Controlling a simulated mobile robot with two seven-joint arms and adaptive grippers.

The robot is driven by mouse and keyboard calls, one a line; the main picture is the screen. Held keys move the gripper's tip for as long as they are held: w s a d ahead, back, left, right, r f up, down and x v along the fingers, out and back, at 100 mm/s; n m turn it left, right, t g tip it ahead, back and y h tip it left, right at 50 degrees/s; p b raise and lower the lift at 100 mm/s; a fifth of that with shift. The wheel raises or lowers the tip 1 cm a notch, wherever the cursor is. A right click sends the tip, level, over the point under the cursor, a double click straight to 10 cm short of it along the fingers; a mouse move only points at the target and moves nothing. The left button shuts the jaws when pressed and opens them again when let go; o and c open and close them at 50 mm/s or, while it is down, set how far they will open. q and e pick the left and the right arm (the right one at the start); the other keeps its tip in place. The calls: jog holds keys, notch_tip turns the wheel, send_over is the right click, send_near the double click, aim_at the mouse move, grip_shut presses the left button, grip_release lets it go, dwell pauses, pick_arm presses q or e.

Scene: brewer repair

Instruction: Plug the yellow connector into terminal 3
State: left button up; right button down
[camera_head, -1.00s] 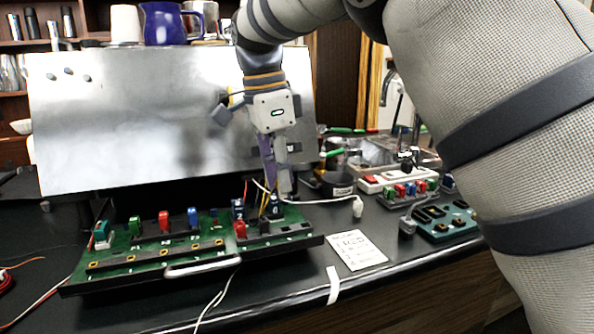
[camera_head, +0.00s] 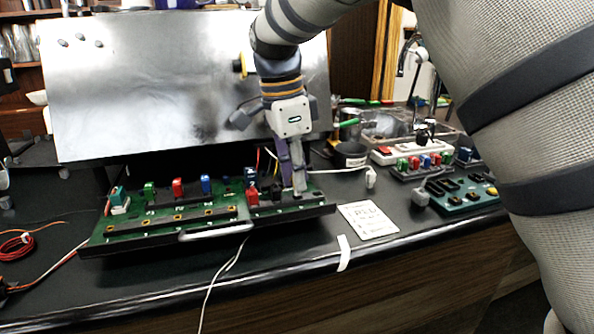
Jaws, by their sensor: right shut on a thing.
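The green terminal board (camera_head: 130,243) lies on the dark bench below a metal panel. My right gripper (camera_head: 292,185) reaches down, fingers pointing down, to the right section of this board, beside a red connector (camera_head: 252,195). It is shut, and thin wires, one of them yellow, run close to its fingers. The yellow connector itself is mostly hidden at the fingertips. I cannot tell whether it touches a socket. The terminal numbers are too small to read, so terminal 3 cannot be picked out. My left gripper is not in view.
Green, red and blue connectors (camera_head: 205,186) stand along the board's left section. A white handle (camera_head: 215,233) is at its front. A paper card (camera_head: 368,220), a white plug (camera_head: 371,178) and a teal socket block (camera_head: 465,197) lie to the right. Loose wires lie at left.

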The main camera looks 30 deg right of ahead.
jog(key=shift+f, duration=0.7)
dwell(1.6)
jog(key=c, duration=1.5)
grip_release()
jog(key=shift+c, duration=0.2)
notch_tip(320, 180, up, 12)
jog(key=a, duration=0.1)
jog(key=shift+w+a, duration=0.15)
jog(key=shift+a, duration=0.2)
jog(key=shift+f, duration=0.1)
